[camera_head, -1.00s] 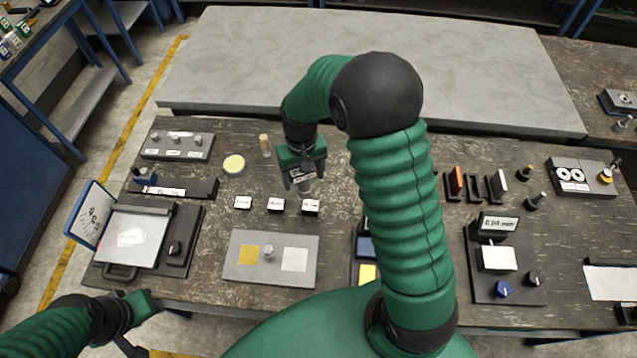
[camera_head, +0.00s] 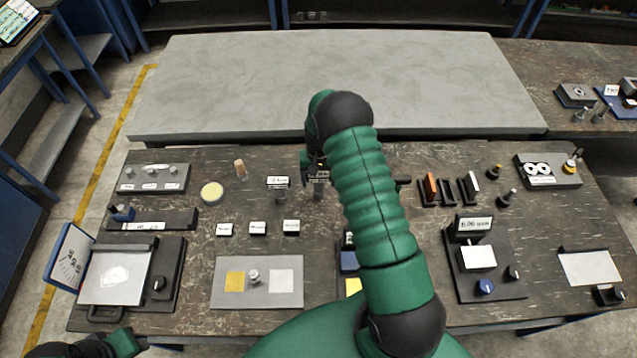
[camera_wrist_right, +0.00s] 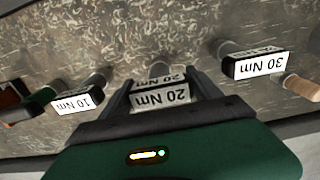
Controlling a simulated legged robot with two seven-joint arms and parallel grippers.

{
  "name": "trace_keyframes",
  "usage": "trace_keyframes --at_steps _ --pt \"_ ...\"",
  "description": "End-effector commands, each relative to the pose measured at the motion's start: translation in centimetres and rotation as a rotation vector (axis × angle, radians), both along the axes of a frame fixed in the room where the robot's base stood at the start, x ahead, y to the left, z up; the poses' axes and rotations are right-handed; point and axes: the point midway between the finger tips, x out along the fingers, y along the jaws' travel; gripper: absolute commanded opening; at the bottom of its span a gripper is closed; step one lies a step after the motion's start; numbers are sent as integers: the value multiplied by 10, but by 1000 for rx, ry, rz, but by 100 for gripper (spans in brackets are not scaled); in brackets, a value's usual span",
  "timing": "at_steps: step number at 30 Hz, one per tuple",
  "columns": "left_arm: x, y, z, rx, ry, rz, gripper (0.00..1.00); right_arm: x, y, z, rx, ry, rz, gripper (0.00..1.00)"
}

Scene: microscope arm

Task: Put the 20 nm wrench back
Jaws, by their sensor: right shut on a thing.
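The 20 Nm wrench (camera_wrist_right: 160,97) shows its upside-down label between my right gripper's fingers in the right wrist view. My right gripper (camera_head: 316,170) is shut on it, low over the bench's far middle. A second 20 Nm label (camera_wrist_right: 170,76) sits right behind it, with a grey cylinder partly visible. The 30 Nm wrench (camera_wrist_right: 258,66) and the 10 Nm wrench (camera_wrist_right: 78,98) are on either side, apart from my fingers. In the head view my forearm hides part of this area. My left gripper (camera_head: 122,345) is at the bottom left, partly cut off.
A wooden-handled tool (camera_head: 240,170) and a yellow disc (camera_head: 212,192) are to the left. Several white label blocks (camera_head: 258,228) stand nearer me. A grey plate (camera_head: 215,290) lies in front. Slots with an orange piece (camera_head: 431,188) are to the right. A grey slab (camera_head: 330,80) lies behind.

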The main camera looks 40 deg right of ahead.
Motion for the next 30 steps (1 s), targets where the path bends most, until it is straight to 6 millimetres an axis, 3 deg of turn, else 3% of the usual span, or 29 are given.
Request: trace_keyframes --at_steps 4,10,11,15,25,30 --pt "0 0 7 0 0 0 36 0 -1 -21 1 0 0 8" --pt "0 0 6 0 0 0 36 0 -1 -24 0 -1 0 8" --pt "0 0 6 0 0 0 36 0 -1 -24 1 -1 0 75" --pt "0 0 5 0 0 0 36 0 0 -24 1 -1 0 94" --pt "0 0 5 0 0 0 36 1 -1 -22 1 -1 0 94" --pt "0 0 -5 0 0 0 36 2 -1 3 -2 -5 0 94"
